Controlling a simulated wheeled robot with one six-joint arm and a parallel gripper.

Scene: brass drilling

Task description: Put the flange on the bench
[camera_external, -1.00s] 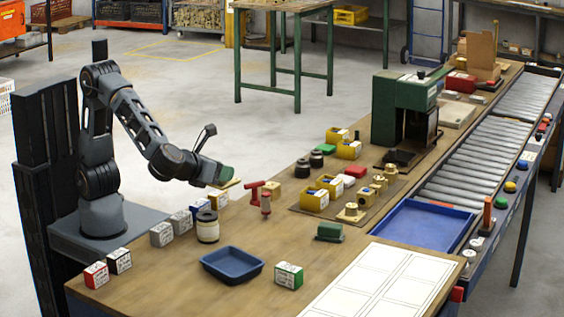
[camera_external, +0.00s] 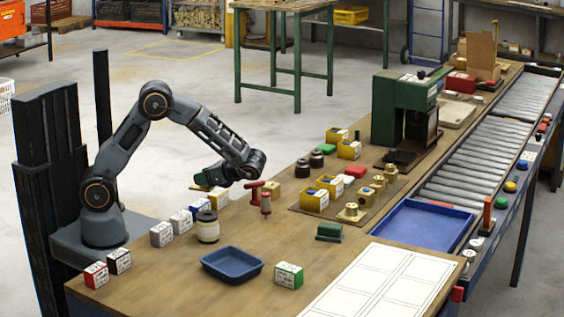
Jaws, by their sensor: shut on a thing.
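My gripper (camera_external: 208,178) is low over the left edge of the wooden bench (camera_external: 185,265), behind the row of small boxes. It is shut on the flange, of which only a thin brass-coloured edge (camera_external: 203,187) shows under the dark green gripper end. The fingers and most of the flange are hidden. Other brass flanged parts stand on the brown board, one of them at its near end (camera_external: 351,213).
A black-lidded jar (camera_external: 207,227), small boxes (camera_external: 161,234) and a red-handled tool (camera_external: 264,198) stand near the gripper. A blue tray (camera_external: 232,265) lies in front. Bare wood shows around the tray. A green press (camera_external: 398,110) stands farther back.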

